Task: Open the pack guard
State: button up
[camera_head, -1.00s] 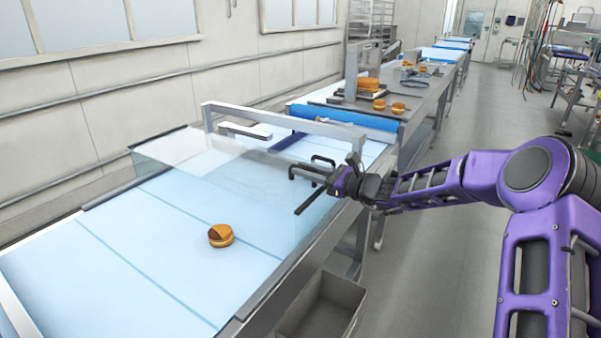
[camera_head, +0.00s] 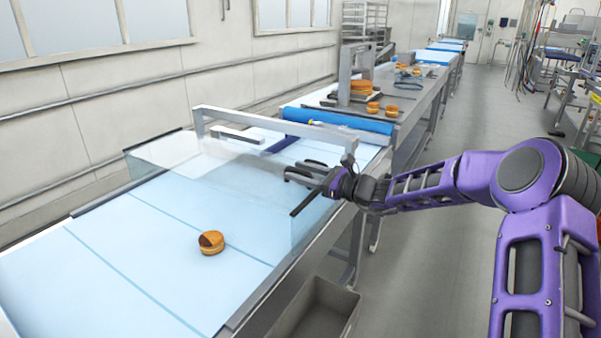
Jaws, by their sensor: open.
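The pack guard (camera_head: 205,183) is a clear panel across the pale blue conveyor. It looks lowered, with its lower front edge near the belt, though its clear edges are faint. My gripper (camera_head: 303,175) is open at the guard's right end, beside the conveyor's right side. Its dark fingers point left toward the panel. A dark slanted bar (camera_head: 305,203) lies just below the fingers; I cannot tell whether it belongs to the guard or touches the gripper.
A filled round (camera_head: 211,242) lies on the belt in front of the guard. A grey metal arch (camera_head: 270,121) spans the belt behind it. A grey bin (camera_head: 322,312) stands below the conveyor's right side. More rounds (camera_head: 373,107) sit on the table beyond. The aisle at right is clear.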

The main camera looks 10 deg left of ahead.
jog(key=shift+d, duration=0.15)
jog(key=v, duration=1.7)
